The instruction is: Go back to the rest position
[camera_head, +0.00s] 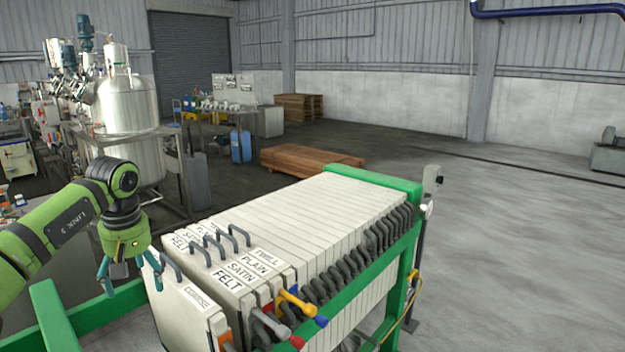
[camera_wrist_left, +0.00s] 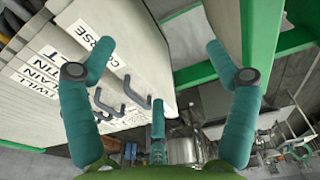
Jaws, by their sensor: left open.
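My left gripper (camera_head: 130,274) hangs from the green arm at the left of the head view, fingers pointing down. Its teal fingers are spread open with nothing between them. It is beside the near left end of the filter press plates (camera_head: 320,230), close to the front plate labelled COARSE (camera_head: 190,310). In the left wrist view the open fingers (camera_wrist_left: 158,62) show over the edge of the labelled plates and the green frame (camera_wrist_left: 262,35). My right gripper is not in view.
The green press frame (camera_head: 92,314) runs below and beside my left arm. Coloured handles (camera_head: 297,303) stick out at the plates' front. A steel tank (camera_head: 128,110) stands behind. A wooden pallet (camera_head: 305,160) lies beyond the press.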

